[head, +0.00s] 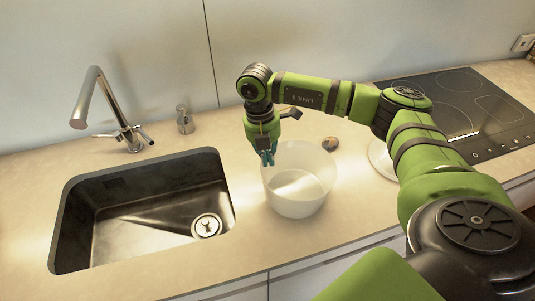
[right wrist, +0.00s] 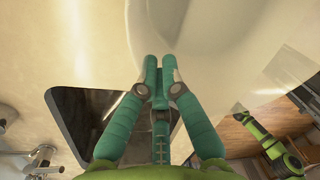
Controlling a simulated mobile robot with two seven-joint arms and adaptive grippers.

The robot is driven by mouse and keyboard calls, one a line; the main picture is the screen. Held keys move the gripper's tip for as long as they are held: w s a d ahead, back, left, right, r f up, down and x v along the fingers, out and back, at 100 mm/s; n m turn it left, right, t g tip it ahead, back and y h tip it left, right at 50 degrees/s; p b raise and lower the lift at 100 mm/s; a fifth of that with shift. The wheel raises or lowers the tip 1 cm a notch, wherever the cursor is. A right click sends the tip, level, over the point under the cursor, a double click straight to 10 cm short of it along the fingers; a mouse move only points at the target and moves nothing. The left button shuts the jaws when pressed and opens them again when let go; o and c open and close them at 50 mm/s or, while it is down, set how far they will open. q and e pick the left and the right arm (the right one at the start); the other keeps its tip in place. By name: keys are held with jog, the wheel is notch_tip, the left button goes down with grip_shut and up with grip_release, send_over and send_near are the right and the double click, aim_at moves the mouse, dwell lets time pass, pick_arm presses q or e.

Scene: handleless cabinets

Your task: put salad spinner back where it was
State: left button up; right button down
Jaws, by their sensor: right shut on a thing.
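The salad spinner (head: 300,202) shows as a translucent white, open bowl. It is upright at the counter, right of the sink. I cannot tell whether its base touches the counter. My right gripper (head: 268,158) points down at the bowl's left back rim and is shut on that rim. In the right wrist view the teal fingertips (right wrist: 159,66) close on the edge of the bowl (right wrist: 205,40). My left gripper is not in the head view. Green parts of mine show small at the right of the right wrist view, and no jaw state is readable there.
A dark sink (head: 78,184) with a drain lies left of the bowl, with a faucet (head: 103,105) behind it. A white round thing (head: 381,160), partly hidden by my right arm, lies to the right. A black cooktop (head: 480,100) is at far right. A small round object (head: 330,144) sits behind the bowl.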

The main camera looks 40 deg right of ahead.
jog(key=shift+f, duration=0.2)
jog(key=c, duration=1.4)
grip_release()
jog(key=shift+r, duration=0.1)
jog(key=shift+r, duration=0.1)
jog(key=r+b, duration=0.1)
jog(key=r, duration=0.3)
jog(key=w+r+b, duration=0.1)
jog(key=r, duration=0.3)
jog(key=r+b, duration=0.1)
jog(key=r, duration=0.3)
jog(key=shift+w+a, duration=0.2)
jog(key=shift+a, duration=0.1)
